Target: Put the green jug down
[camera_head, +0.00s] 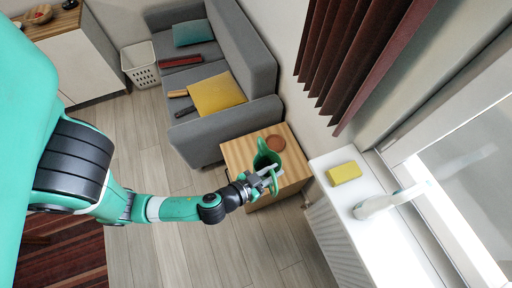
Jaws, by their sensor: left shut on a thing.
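The green jug (263,158) is at the wooden side table (236,151), near its right part. My left gripper (268,178) is shut on the jug at its near side, and the fingers hide part of it. I cannot tell whether the jug's base touches the table top. A round brown saucer or pot (276,142) sits on the table just behind the jug. My right gripper is not in view.
A grey sofa (262,75) with a yellow cushion (216,93) stands behind the table. A white windowsill (345,207) to the right holds a yellow sponge-like block (344,172) and a white curved object (375,205). The table's left part is bare.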

